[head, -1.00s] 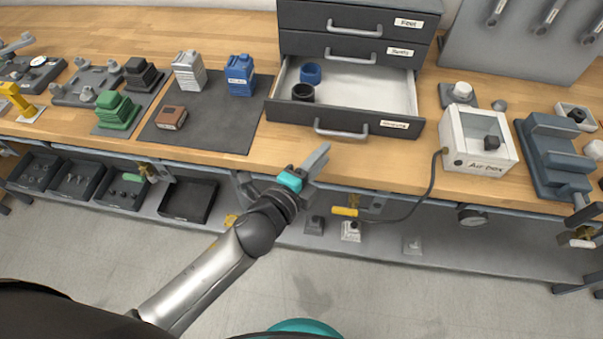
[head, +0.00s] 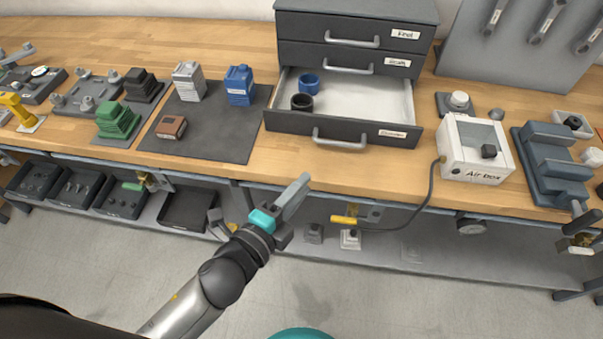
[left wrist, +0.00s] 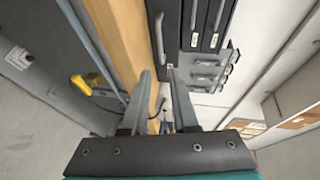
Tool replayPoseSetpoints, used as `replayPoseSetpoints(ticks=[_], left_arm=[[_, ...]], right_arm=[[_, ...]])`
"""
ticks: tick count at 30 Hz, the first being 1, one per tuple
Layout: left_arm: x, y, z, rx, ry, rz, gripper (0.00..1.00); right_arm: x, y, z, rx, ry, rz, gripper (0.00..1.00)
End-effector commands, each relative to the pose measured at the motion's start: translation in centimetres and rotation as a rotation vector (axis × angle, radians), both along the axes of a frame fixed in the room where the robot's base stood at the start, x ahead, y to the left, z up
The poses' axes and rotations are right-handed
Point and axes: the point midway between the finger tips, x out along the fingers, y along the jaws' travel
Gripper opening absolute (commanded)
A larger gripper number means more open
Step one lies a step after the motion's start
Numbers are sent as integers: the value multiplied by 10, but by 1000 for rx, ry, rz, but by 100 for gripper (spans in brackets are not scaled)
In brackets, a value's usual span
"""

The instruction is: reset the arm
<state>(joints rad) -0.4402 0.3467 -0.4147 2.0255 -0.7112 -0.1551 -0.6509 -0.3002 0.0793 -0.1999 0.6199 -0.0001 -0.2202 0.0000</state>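My left gripper (head: 294,194) is in front of the bench's front edge, below the open drawer in the head view, and holds nothing. In the left wrist view its two fingers (left wrist: 158,72) stand apart with a gap between them, with nothing in it. My right gripper is in neither view.
The wooden bench (head: 340,172) carries an open drawer (head: 370,100) with a blue and a black ring in it. A dark mat (head: 215,135) holds several small blocks. A white air box (head: 470,172) stands right, its hose hanging over the edge. A lower shelf holds dark bins (head: 188,205).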

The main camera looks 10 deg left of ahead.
Motion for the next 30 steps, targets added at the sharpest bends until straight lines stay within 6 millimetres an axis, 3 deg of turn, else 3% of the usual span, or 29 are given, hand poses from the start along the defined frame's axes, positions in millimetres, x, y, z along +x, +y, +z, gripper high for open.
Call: replayPoseSetpoints(ticks=[7, 11, 14, 20, 26, 30], left_arm=[[0, 0, -1, -1, 4, 1, 27], [1, 7, -25, -23, 66, 29, 27], [-2, 20, -68, -69, 183, 87, 27], [-28, 58, -176, -213, 487, 283, 27], [-84, 93, -271, -365, 771, 532, 27], [-139, 112, -326, -472, 952, 735, 27]], right_arm=[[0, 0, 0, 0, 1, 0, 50], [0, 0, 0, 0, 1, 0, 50], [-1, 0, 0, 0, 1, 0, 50], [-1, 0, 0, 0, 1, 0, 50], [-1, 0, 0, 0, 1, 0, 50], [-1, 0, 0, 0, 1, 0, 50]])
